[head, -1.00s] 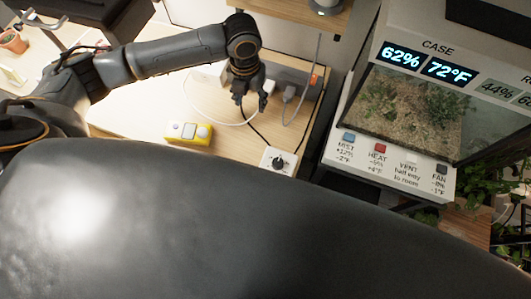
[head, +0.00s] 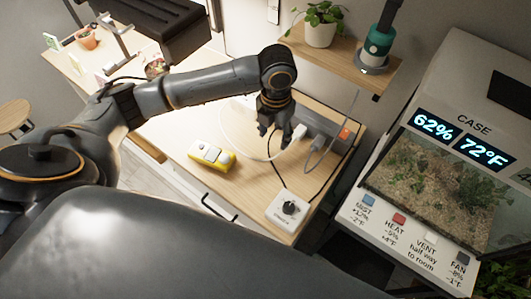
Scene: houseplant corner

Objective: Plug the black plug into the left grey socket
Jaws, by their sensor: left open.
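My left gripper (head: 275,137) points down with its fingers apart, over the bench just left of the grey socket strip (head: 322,124). A grey plug (head: 318,143) with a grey cable and a white plug (head: 300,131) are at the strip's front side. A black cable (head: 272,164) runs from the white dial box (head: 288,207) up to beneath my left gripper. The black plug cannot be made out; the gripper covers that spot. The left grey socket is not clearly visible either. My right gripper is not in view.
A yellow device (head: 211,155) lies left of the gripper on the wooden bench (head: 172,128). A shelf (head: 340,62) with a potted plant (head: 321,27) and a teal-banded device (head: 378,45) hangs behind. The glass case (head: 440,175) stands right.

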